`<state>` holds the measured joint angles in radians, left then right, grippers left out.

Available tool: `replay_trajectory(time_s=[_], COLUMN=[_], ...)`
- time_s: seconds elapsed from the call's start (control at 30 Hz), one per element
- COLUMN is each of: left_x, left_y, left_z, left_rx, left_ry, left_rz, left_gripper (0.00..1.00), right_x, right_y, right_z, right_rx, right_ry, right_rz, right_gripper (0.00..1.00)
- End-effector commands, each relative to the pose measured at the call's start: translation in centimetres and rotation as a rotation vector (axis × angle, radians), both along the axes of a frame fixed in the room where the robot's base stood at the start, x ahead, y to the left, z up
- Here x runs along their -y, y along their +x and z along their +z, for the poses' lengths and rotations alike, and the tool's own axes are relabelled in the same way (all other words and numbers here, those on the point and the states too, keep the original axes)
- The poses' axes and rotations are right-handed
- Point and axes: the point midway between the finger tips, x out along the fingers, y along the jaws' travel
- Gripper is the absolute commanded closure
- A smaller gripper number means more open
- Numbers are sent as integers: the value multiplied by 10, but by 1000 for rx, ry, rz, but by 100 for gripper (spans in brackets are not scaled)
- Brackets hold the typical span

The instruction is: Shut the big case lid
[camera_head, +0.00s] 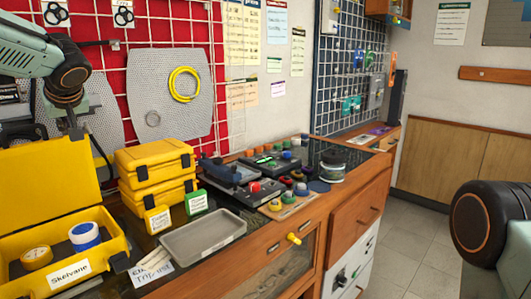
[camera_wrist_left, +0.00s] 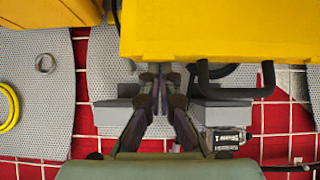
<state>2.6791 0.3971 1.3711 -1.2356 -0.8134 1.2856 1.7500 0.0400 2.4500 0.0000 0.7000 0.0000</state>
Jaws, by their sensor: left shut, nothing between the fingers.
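The big yellow case (camera_head: 118,244) lies at the left of the bench in the head view. Its lid (camera_head: 45,181) stands raised at the back, open. Inside are a roll of yellowish tape (camera_head: 37,257) and a blue-and-white roll (camera_head: 84,235). My left gripper (camera_head: 73,132) is at the lid's top edge, partly hidden behind it. In the left wrist view its fingers (camera_wrist_left: 159,72) are shut and empty, close to the yellow lid (camera_wrist_left: 220,32) with its black handle (camera_wrist_left: 236,88). I cannot tell whether they touch it. My right gripper is out of view.
Two stacked yellow cases (camera_head: 157,172) stand close right of the lid. A grey tray (camera_head: 204,235) and a paper label (camera_head: 151,268) lie in front. A red wall panel with a white grid (camera_head: 112,62) rises behind. Dials and controls crowd the bench farther right.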

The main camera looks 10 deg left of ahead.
Motion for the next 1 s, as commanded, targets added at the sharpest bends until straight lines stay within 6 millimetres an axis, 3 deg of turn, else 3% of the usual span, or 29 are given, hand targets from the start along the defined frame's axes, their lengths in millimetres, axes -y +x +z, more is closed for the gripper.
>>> replay_trajectory(time_s=[0.03,0.33,1.0], left_x=[3,6,42], left_y=[-6,-7,-34], left_z=[-26,-24,-24], left_rx=[-41,-39,-36], left_ry=[-24,-21,-18], left_rz=[6,3,0], left_gripper=[100,100,100], right_x=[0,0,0], right_y=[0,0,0], right_z=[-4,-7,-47], right_rx=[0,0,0], right_ry=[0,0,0], right_rz=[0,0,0], right_gripper=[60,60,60])
